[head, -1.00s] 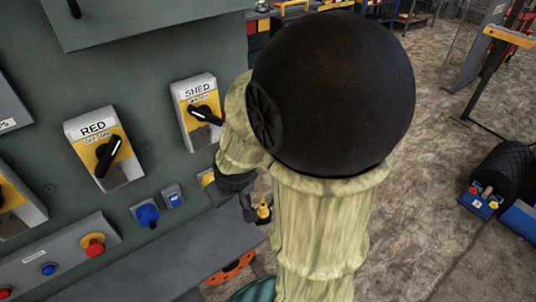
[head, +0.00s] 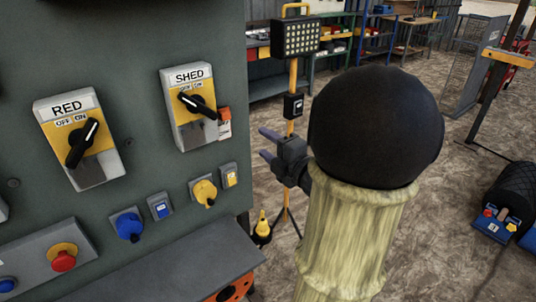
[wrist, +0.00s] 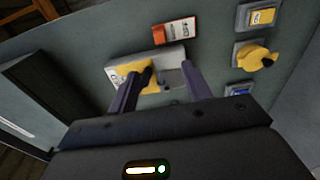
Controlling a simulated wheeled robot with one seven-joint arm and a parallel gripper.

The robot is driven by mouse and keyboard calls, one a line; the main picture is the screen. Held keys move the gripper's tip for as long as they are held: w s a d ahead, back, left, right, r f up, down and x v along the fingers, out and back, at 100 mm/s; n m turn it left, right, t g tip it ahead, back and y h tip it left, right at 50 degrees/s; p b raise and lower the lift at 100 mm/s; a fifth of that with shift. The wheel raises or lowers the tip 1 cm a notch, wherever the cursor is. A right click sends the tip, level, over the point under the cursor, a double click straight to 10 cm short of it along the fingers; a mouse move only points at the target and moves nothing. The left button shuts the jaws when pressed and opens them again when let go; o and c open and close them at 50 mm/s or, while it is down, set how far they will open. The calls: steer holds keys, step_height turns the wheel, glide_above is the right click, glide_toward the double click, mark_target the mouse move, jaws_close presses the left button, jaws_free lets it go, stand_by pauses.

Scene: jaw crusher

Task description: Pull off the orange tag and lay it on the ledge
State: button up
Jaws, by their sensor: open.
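The orange tag (head: 224,122) is a small orange and white piece at the right side of the yellow and grey SHED switch box (head: 188,110). In the wrist view the tag (wrist: 175,31) lies beyond my fingertips, beside the box. My gripper (head: 265,144) is open and empty, to the right of the tag and slightly lower, with its fingers pointing toward the panel. In the wrist view my gripper (wrist: 157,78) has its two fingers spread, with the SHED box between and behind them. The grey ledge (head: 165,262) runs along the panel's foot.
The RED switch box (head: 80,140) is left of SHED. Below are a blue knob (head: 128,226), a yellow knob (head: 204,192) and a red button (head: 62,260). A work lamp on a yellow stand (head: 295,38) is behind my gripper. Most of the visible ledge is clear.

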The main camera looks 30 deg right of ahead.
mark_target(227, 117)
steer(key=shift+w+r+p, duration=0.1)
steer(key=shift+p, duration=0.25)
steer(key=p, duration=0.2)
steer(key=w+p, duration=0.1)
steer(key=p, duration=0.1)
steer(key=shift+w+r+p, duration=0.25)
steer(key=shift+p, duration=0.1)
steer(key=w+p, duration=0.1)
steer(key=p, duration=0.4)
steer(key=shift+w+a+f+p, duration=0.1)
steer(key=shift+a+p, duration=0.05)
steer(key=shift+p, duration=0.2)
steer(key=w+p, duration=0.1)
steer(key=w, duration=0.3)
steer(key=w+p, duration=0.2)
steer(key=w, duration=0.3)
steer(key=w+a+p, duration=0.1)
steer(key=w+p, duration=0.1)
steer(key=w, duration=0.2)
steer(key=shift+w+a+f, duration=0.1)
steer(key=shift+w+f, duration=0.05)
steer(key=shift+w, duration=0.15)
steer(key=shift+w+p, duration=0.35)
steer(key=shift+w, duration=0.1)
steer(key=shift+f, duration=0.1)
